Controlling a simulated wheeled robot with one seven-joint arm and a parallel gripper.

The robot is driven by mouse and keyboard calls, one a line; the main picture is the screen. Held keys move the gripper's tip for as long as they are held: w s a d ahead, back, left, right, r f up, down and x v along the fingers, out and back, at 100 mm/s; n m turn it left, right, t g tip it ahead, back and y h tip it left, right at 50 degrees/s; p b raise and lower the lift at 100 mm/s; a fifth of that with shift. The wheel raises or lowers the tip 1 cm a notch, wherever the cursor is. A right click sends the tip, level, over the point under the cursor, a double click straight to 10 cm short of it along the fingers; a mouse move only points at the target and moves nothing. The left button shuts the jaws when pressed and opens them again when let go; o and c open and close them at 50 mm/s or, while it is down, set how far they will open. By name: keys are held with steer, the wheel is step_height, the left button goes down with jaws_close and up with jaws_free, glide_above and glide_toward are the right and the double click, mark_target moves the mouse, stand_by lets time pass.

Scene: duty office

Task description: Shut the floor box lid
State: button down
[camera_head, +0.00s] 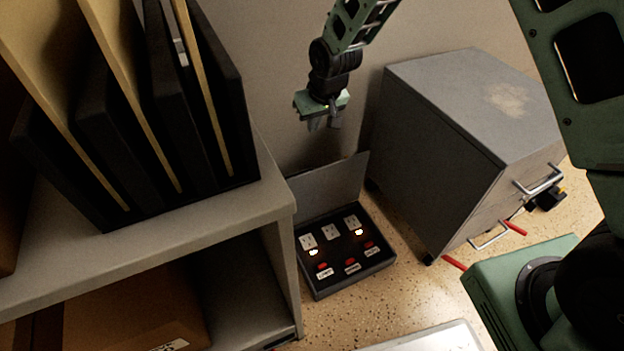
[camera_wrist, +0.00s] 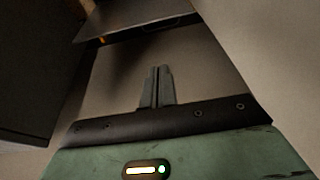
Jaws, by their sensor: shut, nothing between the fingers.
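The floor box (camera_head: 345,262) sits on the floor between the shelf unit and the grey cabinet. Its lid (camera_head: 330,187) stands open, raised at the back edge near the wall. Sockets, red switches and two small lights show inside the box. My gripper (camera_head: 322,123) hangs above and behind the lid, close to the wall and apart from the lid. Its fingers are together and empty; they also show in the wrist view (camera_wrist: 157,85). A dark flat panel (camera_wrist: 135,22) lies beyond the fingers there; I cannot tell whether it is the lid.
A grey metal cabinet (camera_head: 450,130) with handles stands right of the box. A shelf unit (camera_head: 270,205) with upright black and tan files (camera_head: 130,110) stands at the left. A cardboard box (camera_head: 135,305) lies on its lower shelf.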

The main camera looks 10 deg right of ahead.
steer(key=shift+t+h, duration=0.3)
steer(key=shift+t, duration=0.1)
steer(key=shift+s+d+f+b+x, duration=0.15)
steer(key=shift+s+d+b+x, duration=0.35)
steer(key=shift+b+x, duration=1.95)
steer(key=shift+s+d+f+b+x, duration=0.2)
steer(key=shift+d+b+x, duration=0.55)
steer(key=shift+x, duration=3.5)
steer(key=shift+s+d+f+b+x, duration=0.25)
steer(key=shift+d+b+x, duration=0.4)
steer(key=shift+b+x, duration=1.8)
steer(key=shift+p+x, duration=0.8)
steer(key=shift+p, duration=0.15)
